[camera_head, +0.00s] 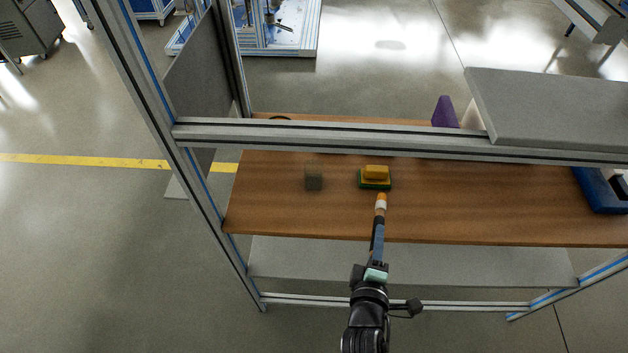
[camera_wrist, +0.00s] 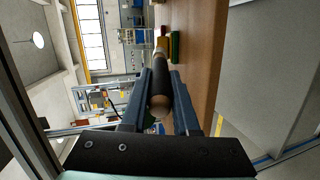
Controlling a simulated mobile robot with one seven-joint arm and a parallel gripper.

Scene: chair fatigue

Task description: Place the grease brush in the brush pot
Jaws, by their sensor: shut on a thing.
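My gripper (camera_head: 378,225) is shut on the grease brush (camera_head: 381,200), near the front edge of the wooden shelf. The brush points away from me, with an orange tip and a white band; in the wrist view its dark handle (camera_wrist: 159,88) with a rounded wooden end lies between the blue fingers. A small, dark, see-through-looking block (camera_head: 313,178) stands on the shelf, left of the brush; it may be the brush pot, but I cannot tell for sure. The brush tip appears just in front of a yellow block on a green base (camera_head: 375,178).
The wooden shelf (camera_head: 270,205) is mostly clear on the left. A metal frame bar (camera_head: 330,134) crosses above its back part. A purple wedge (camera_head: 445,112) stands behind the bar. A grey upper panel (camera_head: 555,105) and a blue bin (camera_head: 598,190) are at the right.

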